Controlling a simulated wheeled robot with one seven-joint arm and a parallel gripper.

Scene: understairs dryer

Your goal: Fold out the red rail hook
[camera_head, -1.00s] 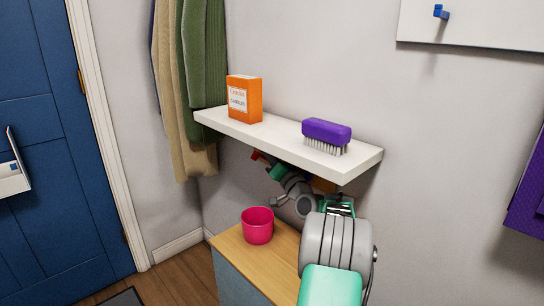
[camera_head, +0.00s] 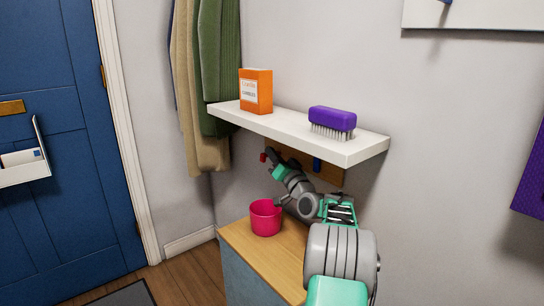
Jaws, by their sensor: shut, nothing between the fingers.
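The small red rail hook (camera_head: 263,157) shows at the left end of the wooden rail (camera_head: 330,174) on the wall under the white shelf. It is small in the head view, and how far it is folded out cannot be told. My gripper (camera_head: 271,162) is shut and empty, right beside the red hook. Whether it touches the hook cannot be told. My arm hides much of the rail. A blue hook (camera_head: 317,164) shows on the rail further right.
The white shelf (camera_head: 365,148) hangs close above my arm, with an orange box (camera_head: 256,91) and a purple brush (camera_head: 332,119) on it. A pink pot (camera_head: 265,218) stands on the wooden cabinet top (camera_head: 245,238) below. Coats (camera_head: 205,85) hang at left.

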